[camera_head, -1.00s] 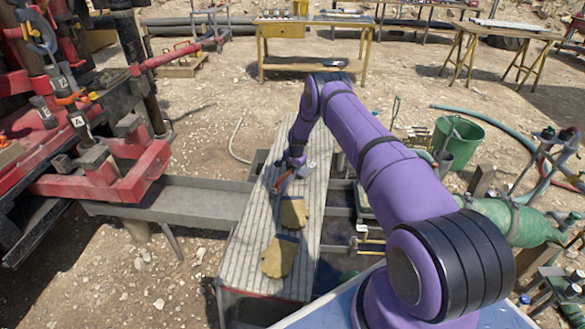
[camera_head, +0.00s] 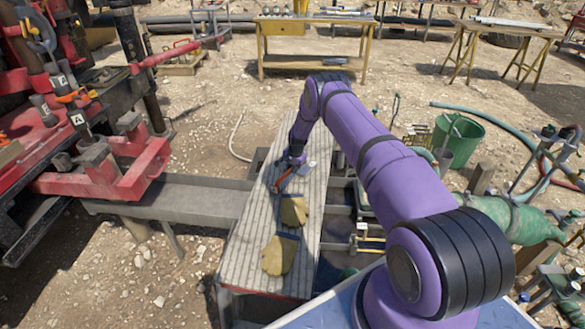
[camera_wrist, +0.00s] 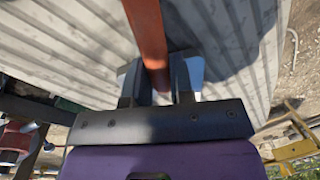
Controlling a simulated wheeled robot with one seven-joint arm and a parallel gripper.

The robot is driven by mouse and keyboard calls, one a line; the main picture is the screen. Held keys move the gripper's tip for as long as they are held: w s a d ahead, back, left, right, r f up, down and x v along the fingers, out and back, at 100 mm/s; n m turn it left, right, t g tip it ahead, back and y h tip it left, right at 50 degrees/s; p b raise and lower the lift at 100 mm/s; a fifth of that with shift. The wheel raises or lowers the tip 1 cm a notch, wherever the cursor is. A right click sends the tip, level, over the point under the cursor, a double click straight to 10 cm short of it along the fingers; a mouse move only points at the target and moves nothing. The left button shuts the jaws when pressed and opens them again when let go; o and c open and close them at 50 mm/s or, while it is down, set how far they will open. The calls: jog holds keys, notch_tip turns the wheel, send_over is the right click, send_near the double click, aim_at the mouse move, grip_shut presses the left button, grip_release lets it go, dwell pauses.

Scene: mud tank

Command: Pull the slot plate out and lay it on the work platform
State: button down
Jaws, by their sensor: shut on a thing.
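My gripper (camera_head: 295,168) is low over the far part of the ribbed grey work platform (camera_head: 240,259). In the wrist view the fingers (camera_wrist: 158,80) are shut on a narrow orange-brown plate (camera_wrist: 146,32), which I take to be the slot plate. The plate runs out from between the fingers across the ribbed platform (camera_wrist: 55,45).
Two tan work gloves (camera_head: 280,253) lie on the near half of the platform. A grey metal trough (camera_head: 185,198) leads left to the red machine (camera_head: 110,178). A green bucket (camera_head: 458,142) and hoses stand to the right.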

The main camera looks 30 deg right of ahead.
dwell(0.4)
jog(key=c, duration=0.9)
grip_release()
jog(key=shift+f, duration=0.15)
jog(key=r, duration=0.3)
jog(key=s+r, duration=0.1)
jog(key=r, duration=0.6)
jog(key=shift+s+d+r, duration=0.25)
jog(key=shift+d+r, duration=0.15)
jog(key=shift+r, duration=0.1)
